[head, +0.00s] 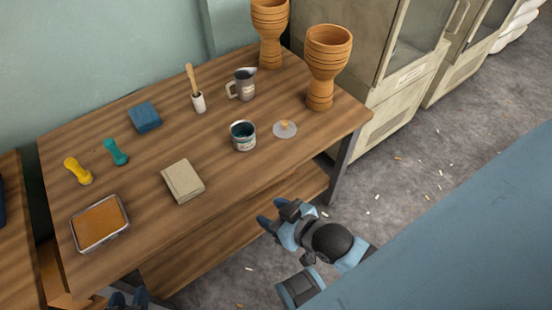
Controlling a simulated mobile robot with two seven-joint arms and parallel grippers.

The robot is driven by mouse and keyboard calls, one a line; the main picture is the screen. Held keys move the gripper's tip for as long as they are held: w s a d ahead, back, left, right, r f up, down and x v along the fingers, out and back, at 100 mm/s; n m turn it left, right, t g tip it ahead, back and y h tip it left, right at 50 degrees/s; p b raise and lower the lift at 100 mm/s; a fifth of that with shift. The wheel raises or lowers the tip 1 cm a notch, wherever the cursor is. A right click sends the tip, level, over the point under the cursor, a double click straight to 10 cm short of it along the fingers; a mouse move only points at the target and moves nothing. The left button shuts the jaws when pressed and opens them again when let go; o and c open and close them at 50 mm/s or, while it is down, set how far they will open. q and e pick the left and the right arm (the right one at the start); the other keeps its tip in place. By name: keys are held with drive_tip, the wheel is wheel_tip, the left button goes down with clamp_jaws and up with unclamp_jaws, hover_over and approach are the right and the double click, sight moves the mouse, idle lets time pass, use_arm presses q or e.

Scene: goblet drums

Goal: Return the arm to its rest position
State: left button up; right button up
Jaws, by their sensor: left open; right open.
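My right gripper (271,214) is open and empty. It is off the front edge of the wooden table (235,190), over the lower shelf and floor, with my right arm folded behind it. My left gripper (128,298) shows only partly at the bottom edge, in front of the table's near left corner, and it looks open and empty. Two goblet drums stand at the back right of the table: one nearer (327,65) and one farther (269,32), both upright and apart from my grippers.
On the table are a tray with an orange-brown surface (100,222), a beige block (183,181), an open can (243,136), a jug (243,84), a brush in a holder (198,102), a blue block (144,116), and yellow (77,171) and teal (116,152) pieces. Cabinets (395,90) stand right.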

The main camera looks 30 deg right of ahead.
drive_tip(key=shift+s+f, duration=0.35)
drive_tip(key=shift+s, duration=0.15)
